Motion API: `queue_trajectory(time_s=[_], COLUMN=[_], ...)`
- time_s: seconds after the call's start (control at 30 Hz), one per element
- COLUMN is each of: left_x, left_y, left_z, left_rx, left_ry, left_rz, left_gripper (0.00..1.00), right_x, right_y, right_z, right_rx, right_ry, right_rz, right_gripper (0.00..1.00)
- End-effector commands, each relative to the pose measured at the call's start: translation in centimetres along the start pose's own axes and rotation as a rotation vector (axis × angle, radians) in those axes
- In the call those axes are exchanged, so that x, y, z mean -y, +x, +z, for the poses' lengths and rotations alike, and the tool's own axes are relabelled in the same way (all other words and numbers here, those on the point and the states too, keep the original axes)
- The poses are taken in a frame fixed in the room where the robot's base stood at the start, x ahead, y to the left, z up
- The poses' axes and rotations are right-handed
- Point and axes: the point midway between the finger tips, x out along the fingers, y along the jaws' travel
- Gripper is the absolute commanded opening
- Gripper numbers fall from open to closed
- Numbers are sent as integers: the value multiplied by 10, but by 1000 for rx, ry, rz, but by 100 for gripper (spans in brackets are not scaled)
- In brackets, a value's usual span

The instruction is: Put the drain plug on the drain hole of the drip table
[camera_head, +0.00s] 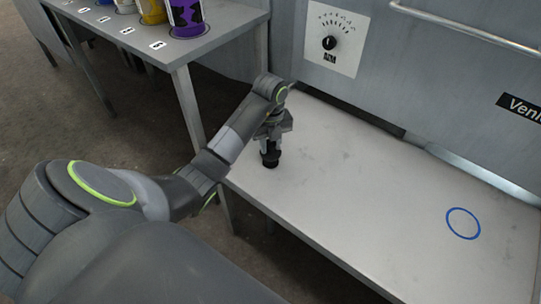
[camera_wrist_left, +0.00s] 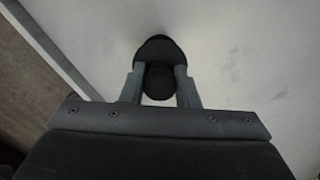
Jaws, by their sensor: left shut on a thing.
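The drain plug (camera_head: 270,161) is a small black round piece with a knob on top, near the left edge of the pale drip table (camera_head: 345,190). My left gripper (camera_head: 268,145) points down and is shut on the plug's knob. In the left wrist view the plug (camera_wrist_left: 160,47) sits between the two fingers (camera_wrist_left: 160,82), its wider part beyond the fingertips. The plug is at or just above the table surface; I cannot tell if it touches. No open drain hole shows; the surface under the plug is hidden. My right gripper is not in view.
A blue ring (camera_head: 463,223) marks the table's right part. A grey wall panel with a dial (camera_head: 329,43) and a rail (camera_head: 465,28) stands behind. A side table (camera_head: 200,45) with several coloured cylinders is at upper left. The table's middle is clear.

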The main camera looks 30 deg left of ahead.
Motion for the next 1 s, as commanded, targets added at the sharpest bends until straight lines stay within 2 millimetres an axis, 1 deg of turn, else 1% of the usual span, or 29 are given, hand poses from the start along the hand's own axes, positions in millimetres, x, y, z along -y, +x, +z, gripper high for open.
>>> queue_trajectory(time_s=[0.33,0.63,0.77,0.8,0.93,1.0], left_x=[0,0,0,0,0,0], left_y=[37,38,42,41,41,41], left_z=[-1,0,0,0,0,0], left_rx=[-1,0,0,0,0,0], left_ry=[0,1,0,0,0,0], left_rz=[1,0,0,0,0,0], left_gripper=[0,0,0,33,50,50], right_x=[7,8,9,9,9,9], right_y=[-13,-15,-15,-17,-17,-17], right_z=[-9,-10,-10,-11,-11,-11], right_rx=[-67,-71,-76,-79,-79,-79], right_ry=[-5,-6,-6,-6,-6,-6], right_rz=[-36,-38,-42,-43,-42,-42], right_gripper=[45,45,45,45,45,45])
